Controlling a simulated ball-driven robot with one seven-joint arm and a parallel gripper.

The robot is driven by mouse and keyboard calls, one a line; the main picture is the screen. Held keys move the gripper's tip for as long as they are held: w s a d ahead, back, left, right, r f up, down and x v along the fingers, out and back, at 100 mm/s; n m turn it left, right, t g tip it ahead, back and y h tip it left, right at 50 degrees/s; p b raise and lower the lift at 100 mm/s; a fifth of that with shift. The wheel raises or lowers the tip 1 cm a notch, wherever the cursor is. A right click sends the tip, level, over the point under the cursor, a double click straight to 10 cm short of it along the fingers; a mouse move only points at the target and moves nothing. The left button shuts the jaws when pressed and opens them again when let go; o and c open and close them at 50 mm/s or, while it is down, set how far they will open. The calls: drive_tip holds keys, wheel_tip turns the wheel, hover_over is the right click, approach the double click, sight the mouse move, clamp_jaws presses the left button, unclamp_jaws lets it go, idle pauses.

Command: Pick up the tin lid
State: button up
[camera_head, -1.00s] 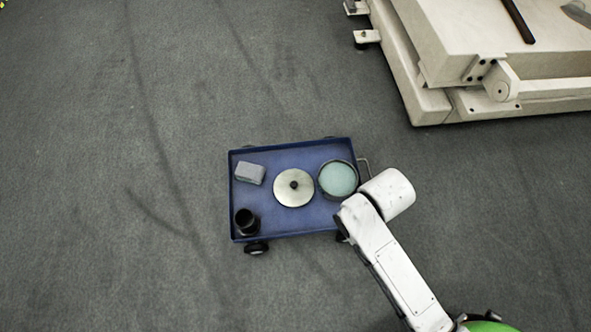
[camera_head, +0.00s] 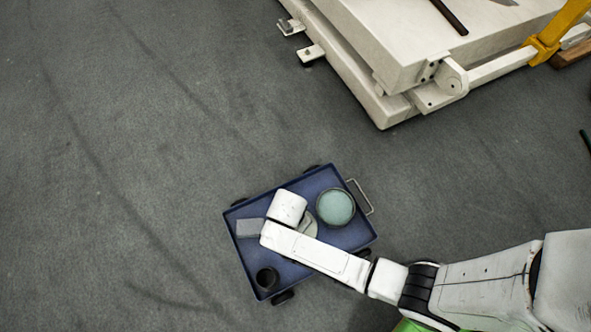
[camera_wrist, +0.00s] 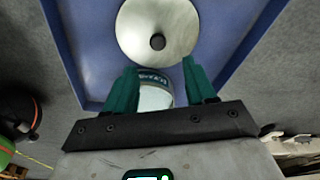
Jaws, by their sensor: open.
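The tin lid (camera_wrist: 150,22) is a round, pale metal disc with a dark knob (camera_wrist: 157,42), lying on the blue cart (camera_wrist: 82,62). In the head view my arm covers most of the lid, leaving a sliver (camera_head: 311,227) at its right. My gripper (camera_wrist: 159,66) has two green fingers, apart, with the lid beyond their tips and nothing gripped. A round tin with pale contents (camera_wrist: 155,98) shows between and below the fingers, partly hidden. In the head view my gripper is hidden under my arm.
On the blue cart (camera_head: 322,180), the round tin with teal contents (camera_head: 335,207) stands right of the lid, a grey block (camera_head: 250,228) left, and a black cup (camera_head: 267,279) at the near corner. A large pale machine (camera_head: 385,70) stands at the upper right. Floor left of the cart is clear.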

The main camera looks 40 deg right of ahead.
wheel_tip(320, 180, down, 2)
drive_tip(key=shift+d+f+b, duration=0.15)
drive_tip(key=shift+f+b, duration=0.1)
drive_tip(key=shift+b, duration=0.15)
wheel_tip(320, 180, down, 4)
drive_tip(key=b, duration=0.3)
drive_tip(key=shift+s+f, duration=0.1)
drive_tip(key=shift+f, duration=0.1)
drive_tip(key=shift+f+b, duration=0.4)
drive_tip(key=shift+b, duration=0.05)
drive_tip(key=shift+r, duration=0.1)
clamp_jaws()
